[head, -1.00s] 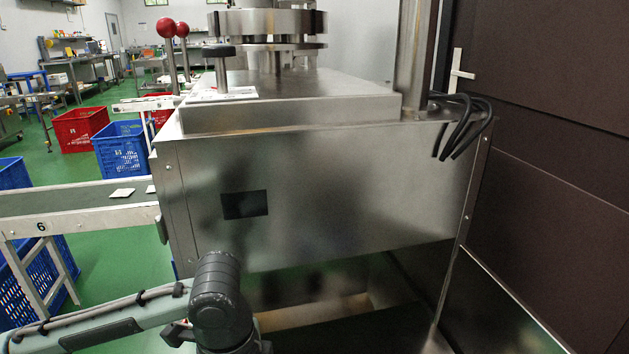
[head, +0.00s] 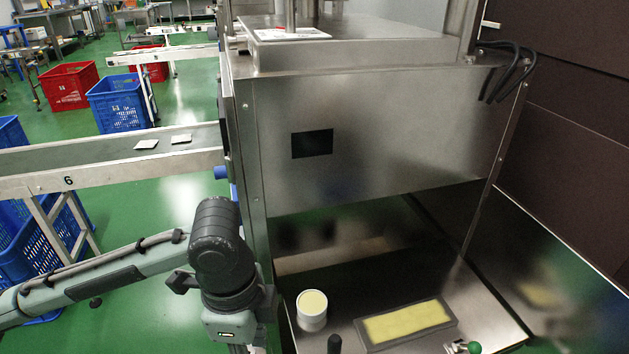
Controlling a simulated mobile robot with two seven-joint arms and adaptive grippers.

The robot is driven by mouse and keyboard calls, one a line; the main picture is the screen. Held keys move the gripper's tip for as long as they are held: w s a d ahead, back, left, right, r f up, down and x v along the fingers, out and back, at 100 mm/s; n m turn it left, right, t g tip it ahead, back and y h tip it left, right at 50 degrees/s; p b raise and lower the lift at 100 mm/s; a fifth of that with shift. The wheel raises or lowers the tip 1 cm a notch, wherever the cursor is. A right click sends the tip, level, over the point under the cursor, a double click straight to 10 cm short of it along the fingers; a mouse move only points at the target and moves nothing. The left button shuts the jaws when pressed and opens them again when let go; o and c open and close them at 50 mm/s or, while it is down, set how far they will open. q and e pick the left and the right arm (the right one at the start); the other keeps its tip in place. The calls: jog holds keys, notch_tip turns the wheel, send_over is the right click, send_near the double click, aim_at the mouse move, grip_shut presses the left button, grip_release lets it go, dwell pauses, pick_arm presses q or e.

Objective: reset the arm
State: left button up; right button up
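My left arm (head: 120,275) comes in from the left and bends down at a dark joint (head: 222,240). Its grey wrist (head: 230,325) points down at the bottom edge, left of the machine's work surface. The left gripper's fingers are cut off below the picture, so their state does not show. My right arm and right gripper are not in view.
A large steel machine (head: 380,150) fills the middle. On its lower surface are a white cup (head: 311,310) with yellowish contents and a dark tray (head: 407,325) with a yellow filling. A conveyor (head: 95,155) carries two teabags. Blue crates (head: 123,103) and a red crate (head: 68,87) stand left.

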pick_arm(q)
jog(key=w+d+f+n+t+h, duration=0.1)
jog(key=w+d+f+n+h, duration=0.15)
jog(key=w+f+n, duration=0.2)
jog(key=w+a+f+n+t+y, duration=0.15)
jog(key=w+a+f+n, duration=0.3)
jog(key=a+f, duration=0.45)
jog(key=s+a+f+n+y, duration=0.2)
jog(key=s+a+f, duration=0.2)
jog(key=a, duration=0.6)
jog(key=s+a+f+n+t+y, duration=0.15)
jog(key=s+a+f, duration=0.25)
jog(key=a, duration=0.5)
jog(key=s+a+f+n+y, duration=0.2)
jog(key=s+a+f+y, duration=0.15)
jog(key=a, duration=0.65)
jog(key=s+d+f+n+h, duration=0.1)
jog(key=d+f+h, duration=0.1)
jog(key=d, duration=0.6)
jog(key=s+d+f+n+g+h, duration=0.1)
jog(key=d+f+h, duration=0.1)
jog(key=d, duration=0.6)
jog(key=shift+d+f, duration=0.25)
jog(key=shift+f, duration=0.25)
jog(key=shift+n, duration=0.25)
